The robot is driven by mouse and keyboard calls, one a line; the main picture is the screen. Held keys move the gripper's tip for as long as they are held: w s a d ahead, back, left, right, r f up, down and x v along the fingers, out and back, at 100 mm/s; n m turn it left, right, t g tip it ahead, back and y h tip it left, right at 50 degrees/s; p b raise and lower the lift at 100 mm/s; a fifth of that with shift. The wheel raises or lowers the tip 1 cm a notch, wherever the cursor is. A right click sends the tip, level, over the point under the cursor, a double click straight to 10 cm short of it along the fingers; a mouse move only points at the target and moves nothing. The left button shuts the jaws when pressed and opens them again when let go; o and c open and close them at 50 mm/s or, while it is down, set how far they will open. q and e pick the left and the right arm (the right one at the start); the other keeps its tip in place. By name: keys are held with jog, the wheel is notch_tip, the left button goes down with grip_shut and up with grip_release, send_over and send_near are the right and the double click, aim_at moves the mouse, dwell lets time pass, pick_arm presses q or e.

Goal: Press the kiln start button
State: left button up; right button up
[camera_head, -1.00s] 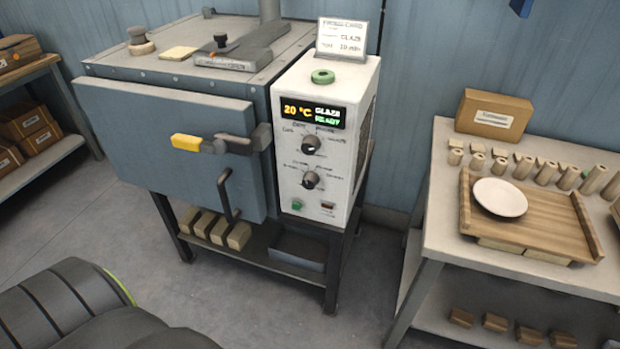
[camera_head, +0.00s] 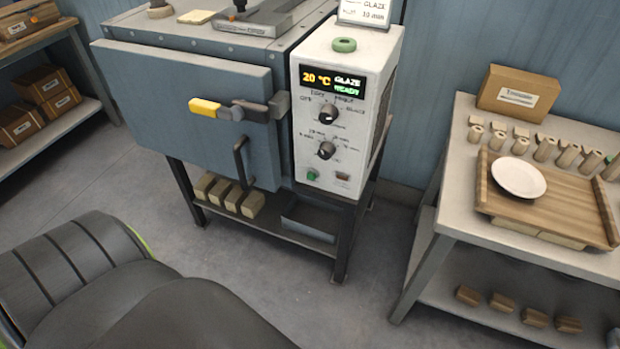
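The kiln's blue-grey door (camera_head: 185,105) is closed, with a yellow-tipped latch handle (camera_head: 205,107) across its right side. The white control panel (camera_head: 350,72) stands to the right of the door. Its display (camera_head: 332,84) reads 20 °C, GLAZE, READY. Below it are an upper knob (camera_head: 328,114) and a lower knob (camera_head: 326,150). A small green button (camera_head: 312,175) sits at the panel's lower left, beside a small reddish-brown switch (camera_head: 342,177). Nothing touches the button. Neither gripper shows in this view.
A dark part of my own body fills the lower left. A worktable (camera_head: 455,190) at right holds a wooden board (camera_head: 560,205), a white plate (camera_head: 519,178) and several clay cylinders. A shelf with boxes (camera_head: 52,92) stands at far left. Floor between kiln and table is clear.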

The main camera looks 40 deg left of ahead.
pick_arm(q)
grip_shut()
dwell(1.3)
